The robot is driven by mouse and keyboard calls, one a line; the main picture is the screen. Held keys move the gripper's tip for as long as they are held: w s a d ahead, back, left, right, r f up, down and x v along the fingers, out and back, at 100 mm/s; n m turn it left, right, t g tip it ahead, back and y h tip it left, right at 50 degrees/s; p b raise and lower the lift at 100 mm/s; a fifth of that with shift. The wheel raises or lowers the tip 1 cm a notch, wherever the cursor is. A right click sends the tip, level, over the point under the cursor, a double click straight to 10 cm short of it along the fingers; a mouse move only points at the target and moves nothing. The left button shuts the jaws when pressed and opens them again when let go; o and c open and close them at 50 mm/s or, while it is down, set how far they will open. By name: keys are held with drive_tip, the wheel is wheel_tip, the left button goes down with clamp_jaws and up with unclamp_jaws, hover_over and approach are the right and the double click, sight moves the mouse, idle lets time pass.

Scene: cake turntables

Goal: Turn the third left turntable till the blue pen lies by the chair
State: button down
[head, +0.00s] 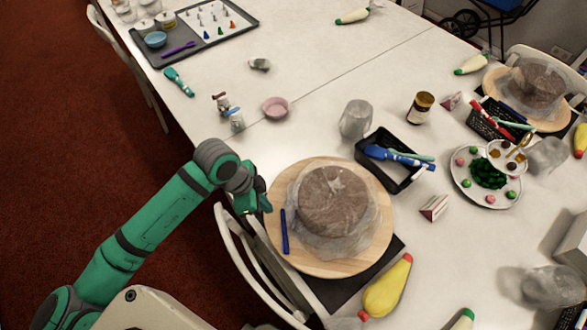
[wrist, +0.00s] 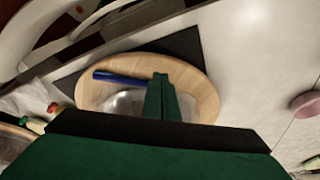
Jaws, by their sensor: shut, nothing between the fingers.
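The near wooden turntable (head: 377,232) carries a brown cake under a clear crumpled wrap (head: 333,201). A blue pen (head: 285,231) lies on its left rim, on the side of the white chair (head: 238,245). In the wrist view the pen (wrist: 120,78) lies on the turntable (wrist: 205,92), with the chair (wrist: 110,22) beyond it. My gripper (head: 262,204) is shut and empty at the turntable's upper left edge. In the wrist view its fingers (wrist: 161,82) overlap the board beside the pen; whether they touch the board I cannot tell.
A black basket with pens (head: 407,180) stands close behind the turntable. A yellow squash-like object (head: 387,287) lies at its front right. A second turntable (head: 548,122) stands at the far right. The white table left of the basket is mostly clear.

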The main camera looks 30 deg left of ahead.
sight(272, 223)
drive_tip(key=shift+f, duration=1.3)
drive_tip(key=shift+s+d, duration=0.6)
drive_tip(key=shift+s, duration=0.2)
drive_tip(key=shift+s+d, duration=0.35)
drive_tip(key=shift+d, duration=0.05)
drive_tip(key=shift+r, duration=1.4)
wheel_tip(272, 223, up, 6)
